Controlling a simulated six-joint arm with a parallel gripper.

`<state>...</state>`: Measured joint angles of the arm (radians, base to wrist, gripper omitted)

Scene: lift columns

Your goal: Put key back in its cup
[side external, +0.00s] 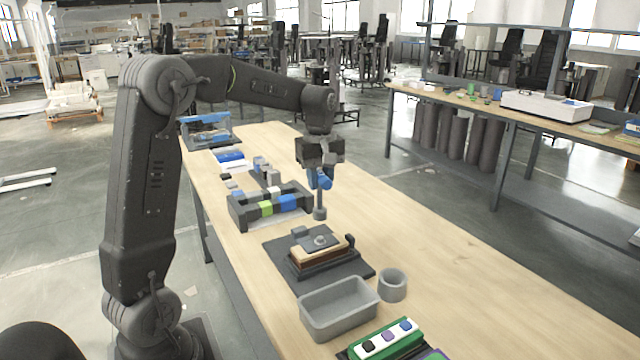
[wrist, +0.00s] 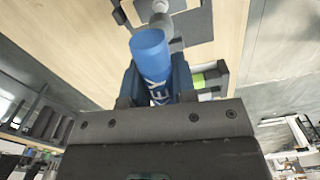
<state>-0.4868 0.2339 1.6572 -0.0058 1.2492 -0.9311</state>
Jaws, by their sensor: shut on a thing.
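My gripper (side external: 320,176) is shut on the key (side external: 320,205), held above the table. The key has a blue handle and a grey shaft with a wider end pointing down. In the wrist view, my gripper (wrist: 157,82) grips the blue handle of the key (wrist: 152,50), which carries the letters "KEY"; the shaft extends beyond it. A round grey cup (side external: 392,291) stands on the table, nearer the camera and to the right of the key. It looks like the key's cup. The bottom of its inside is hidden.
A layered block fixture (side external: 318,261) on a dark mat lies between the key and the cup. A grey bin (side external: 338,318) stands left of the cup, and a green-and-white button box (side external: 388,341) is in front. A dark rack (side external: 240,212) stands left. The table's right side is clear.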

